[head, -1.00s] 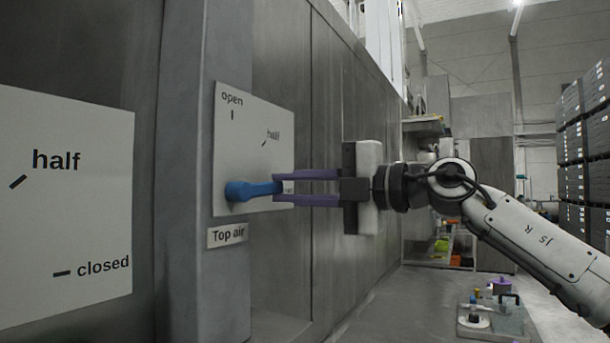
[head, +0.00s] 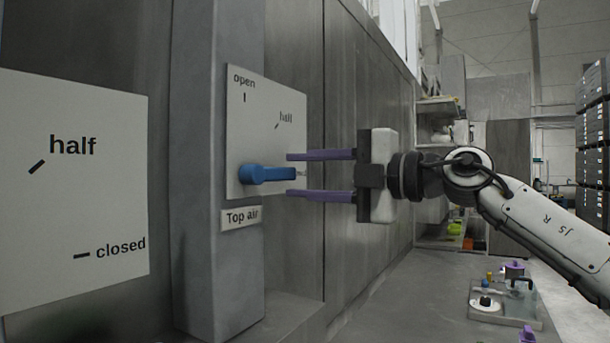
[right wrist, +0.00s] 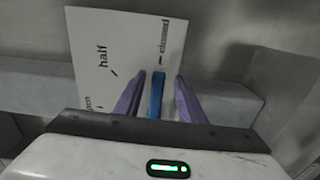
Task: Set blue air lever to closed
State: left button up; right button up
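The blue air lever (head: 266,174) is on a white plate (head: 262,120) marked open and half, above a "Top air" label (head: 241,217). The lever lies horizontal, pointing right, and its tip covers most of the plate's lowest mark. In the right wrist view the blue lever (right wrist: 157,95) points toward the "closed" mark. My right gripper (head: 292,175) is open, its purple fingers above and below the lever's tip with gaps to both. The right wrist view shows the fingers (right wrist: 158,97) on either side of the lever. My left gripper is not in view.
A larger white plate (head: 75,190) with half and closed marks stands at the left. A grey post (head: 215,290) carries the lever plate. A tray with small items (head: 500,302) is on the floor at the lower right. Dark crates (head: 592,150) are stacked far right.

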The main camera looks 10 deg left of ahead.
jog(key=shift+s+d, duration=0.15)
jog(key=shift+d, duration=0.2)
jog(key=b+v, duration=0.2)
jog(key=v, duration=0.7)
jog(key=shift+s+d+b, duration=0.15)
jog(key=shift+d+b, duration=0.1)
jog(key=shift+b, duration=0.15)
